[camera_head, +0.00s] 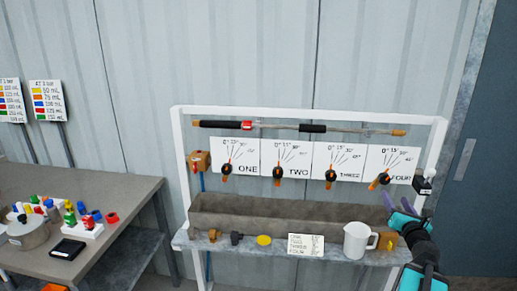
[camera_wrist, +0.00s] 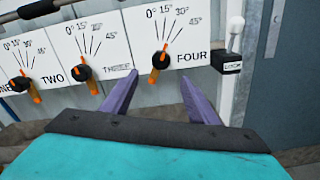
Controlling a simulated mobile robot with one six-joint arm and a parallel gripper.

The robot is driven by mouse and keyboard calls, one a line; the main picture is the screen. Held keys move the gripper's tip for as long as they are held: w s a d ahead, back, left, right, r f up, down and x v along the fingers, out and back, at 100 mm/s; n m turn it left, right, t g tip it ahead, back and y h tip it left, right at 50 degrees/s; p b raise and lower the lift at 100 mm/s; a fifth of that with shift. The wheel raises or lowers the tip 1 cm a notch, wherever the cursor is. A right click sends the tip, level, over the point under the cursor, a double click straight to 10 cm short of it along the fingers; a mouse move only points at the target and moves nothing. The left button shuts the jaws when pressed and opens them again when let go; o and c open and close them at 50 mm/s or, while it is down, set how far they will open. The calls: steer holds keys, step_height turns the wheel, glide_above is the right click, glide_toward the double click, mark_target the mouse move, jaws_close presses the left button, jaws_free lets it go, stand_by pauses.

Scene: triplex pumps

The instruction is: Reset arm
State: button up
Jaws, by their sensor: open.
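My gripper (camera_head: 391,205) is at the right end of the pump stand, below and right of the valve marked FOUR. In the wrist view its two purple fingers (camera_wrist: 160,97) are spread apart with nothing between them. The valve FOUR handle (camera_head: 379,181) is black and orange and tilted in the head view; it also shows in the wrist view (camera_wrist: 158,62), beyond the fingertips. The handles of ONE (camera_head: 226,173), TWO (camera_head: 278,172) and THREE (camera_head: 331,175) stand close to upright. A small black switch box (camera_head: 423,185) with a white lever is right of FOUR.
A white jug (camera_head: 357,241), a label card (camera_head: 305,245), a yellow disc (camera_head: 264,240) and small fittings stand on the stand's front shelf. A grey trough (camera_head: 270,215) runs behind them. A table (camera_head: 120,190) with colored bottles is at left. A dark door (camera_head: 485,200) is at right.

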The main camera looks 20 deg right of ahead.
steer(key=w+a+f+n+y, duration=0.1)
steer(key=w+a+f+y, duration=0.1)
steer(key=w+a+f, duration=0.35)
steer(key=w+a+f+n+g+y, duration=0.1)
steer(key=w+a+f+n+y, duration=0.15)
steer(key=a+f, duration=0.55)
steer(key=w+a+f+n+y, duration=0.1)
steer(key=w+a+f+y, duration=0.3)
steer(key=a, duration=0.6)
steer(key=s+a+f+n+g+y, duration=0.25)
steer(key=a+f+n, duration=0.25)
steer(key=a+f, duration=0.65)
steer(key=s+a+f+n+g+y, duration=0.2)
steer(key=a+f+n+g, duration=0.25)
steer(key=a+f, duration=0.65)
steer(key=s+a+f+n+g, duration=0.4)
steer(key=s+a+f+n, duration=0.3)
steer(key=s, duration=0.3)
steer(key=s+a+f+n+g, duration=0.4)
steer(key=s+a+f+n, duration=0.3)
steer(key=s, duration=0.3)
steer(key=s+d+n+g+h, duration=0.2)
steer(key=s+d+n+g, duration=0.1)
steer(key=s+n, duration=0.5)
steer(key=s+d+f+n+g+h, duration=0.1)
steer(key=s+d+n+g+h, duration=0.2)
steer(key=s+d+n, duration=0.2)
steer(key=shift+s+f+n+h, duration=0.3)
steer(key=shift+s+n, duration=1.4)
steer(key=shift+s, duration=0.05)
